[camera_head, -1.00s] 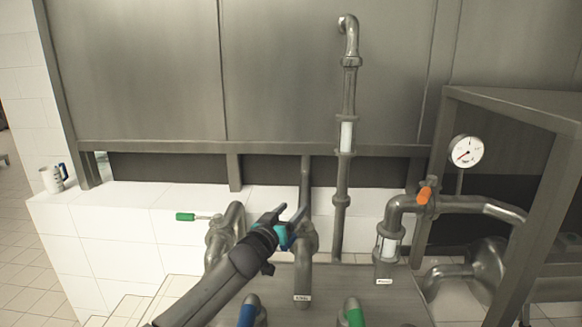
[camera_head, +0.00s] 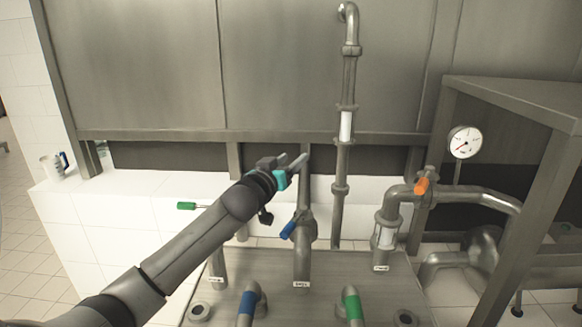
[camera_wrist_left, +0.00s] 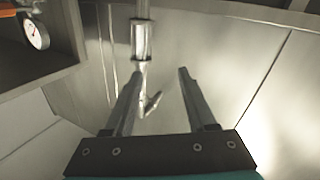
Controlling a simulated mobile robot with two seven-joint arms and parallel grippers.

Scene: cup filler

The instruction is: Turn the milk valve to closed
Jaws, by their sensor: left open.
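A valve with a blue handle (camera_head: 288,229) sits on the middle pipe; the handle slants down to the left. Valves with a green handle (camera_head: 187,206) and an orange handle (camera_head: 422,186) stand to its left and right. The pipe labels are too small to read, so I cannot tell which valve is the milk one. My left gripper (camera_head: 286,162) is open and empty, above the blue handle and apart from it in the picture. In the left wrist view its two fingers (camera_wrist_left: 159,72) are spread, with steel panel and pipe beyond. My right gripper is not in view.
A tall pipe (camera_head: 340,215) rises just right of the blue-handled valve. A gauge (camera_head: 464,142) and a steel frame (camera_head: 525,215) stand at right. Blue-banded (camera_head: 247,308) and green-banded (camera_head: 352,305) pipes are in front. A mug (camera_head: 50,168) stands on the tiled ledge at left.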

